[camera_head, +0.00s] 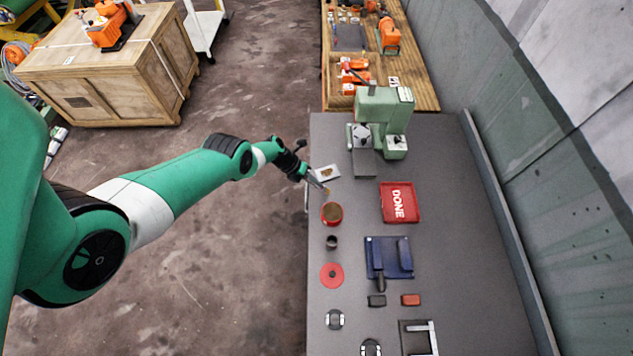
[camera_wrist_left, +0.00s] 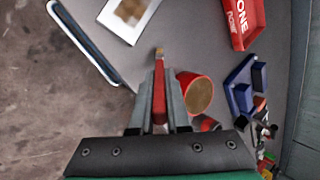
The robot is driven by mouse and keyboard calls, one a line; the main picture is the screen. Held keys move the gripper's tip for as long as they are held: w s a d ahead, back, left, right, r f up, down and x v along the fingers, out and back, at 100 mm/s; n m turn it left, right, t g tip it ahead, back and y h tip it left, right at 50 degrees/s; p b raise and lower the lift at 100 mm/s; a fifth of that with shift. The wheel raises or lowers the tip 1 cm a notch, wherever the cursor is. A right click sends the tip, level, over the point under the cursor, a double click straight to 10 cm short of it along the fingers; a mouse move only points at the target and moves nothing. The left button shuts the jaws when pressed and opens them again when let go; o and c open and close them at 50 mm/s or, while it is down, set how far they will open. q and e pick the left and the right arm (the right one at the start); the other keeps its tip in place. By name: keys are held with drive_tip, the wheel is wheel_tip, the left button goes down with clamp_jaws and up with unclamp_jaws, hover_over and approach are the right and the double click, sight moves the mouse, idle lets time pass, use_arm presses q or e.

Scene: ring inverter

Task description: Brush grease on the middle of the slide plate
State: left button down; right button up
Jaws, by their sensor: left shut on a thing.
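My left gripper (camera_head: 317,182) is shut on a slim brush, above the left edge of the grey table. In the left wrist view the brush (camera_wrist_left: 159,88) has a red handle between the fingers (camera_wrist_left: 159,125) and a pale tip pointing away. A white plate (camera_head: 318,175) with a brown patch lies just beyond the brush tip; it also shows in the left wrist view (camera_wrist_left: 113,22). An open red tin (camera_head: 323,217) with brown contents stands near the gripper, right of the brush in the left wrist view (camera_wrist_left: 183,80). I cannot tell for sure which thing is the slide plate.
A green machine (camera_head: 372,104) stands at the back. A red DONE tray (camera_head: 414,216) and a blue tray (camera_head: 408,274) lie to the right. A red disc (camera_head: 331,275) and a dark cup (camera_head: 331,242) lie nearer. The table's right side is clear.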

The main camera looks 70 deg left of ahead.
use_arm(q)
drive_tip(key=b, duration=0.1)
drive_tip(key=a+b, duration=0.1)
drive_tip(key=a, duration=0.1)
drive_tip(key=shift+w+a+f+b, duration=0.15)
drive_tip(key=shift+w+f+b, duration=0.15)
drive_tip(key=shift+w+b, duration=0.1)
drive_tip(key=shift+a+b, duration=0.35)
drive_tip(key=shift+b, duration=0.05)
drive_tip(key=shift+w+a+r+b, duration=0.15)
drive_tip(key=shift+a+r+b, duration=0.05)
drive_tip(key=shift+a+b, duration=0.1)
drive_tip(key=shift+r, duration=0.1)
wheel_tip(320, 180, up, 6)
drive_tip(key=p, duration=0.6)
wheel_tip(320, 180, up, 3)
drive_tip(key=p, duration=0.3)
